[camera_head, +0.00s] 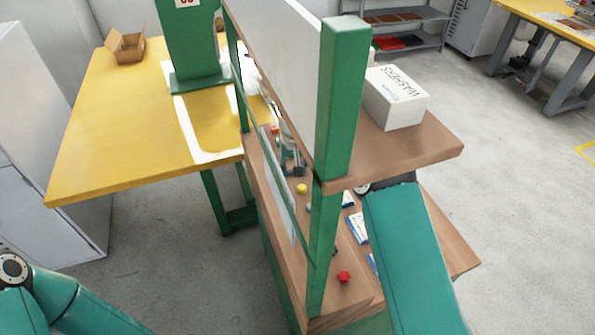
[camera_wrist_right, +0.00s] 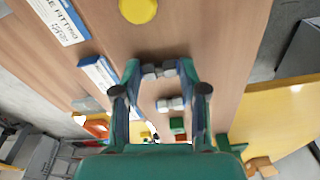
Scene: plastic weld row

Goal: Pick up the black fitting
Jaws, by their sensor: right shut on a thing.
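My right gripper (camera_wrist_right: 160,70) is in the middle of the right wrist view, its fingertips close together over the wooden shelf. It is shut on a small dark thing, taken to be the black fitting; the grey fingertips hide nearly all of it. In the head view my right gripper (camera_head: 291,163) shows partly past the green post, above the lower shelf (camera_head: 270,205), beyond a yellow fitting (camera_head: 302,188). The yellow fitting also shows in the right wrist view (camera_wrist_right: 138,10). My left gripper is out of view; only part of that arm shows.
A red fitting (camera_head: 344,277) lies on the near shelf. Label cards (camera_head: 357,228) line the shelf edge. A green post (camera_head: 338,110) and white panel (camera_head: 275,70) stand close to my right arm. A white washers box (camera_head: 396,97) sits on the upper shelf. A yellow table (camera_head: 110,120) stands left.

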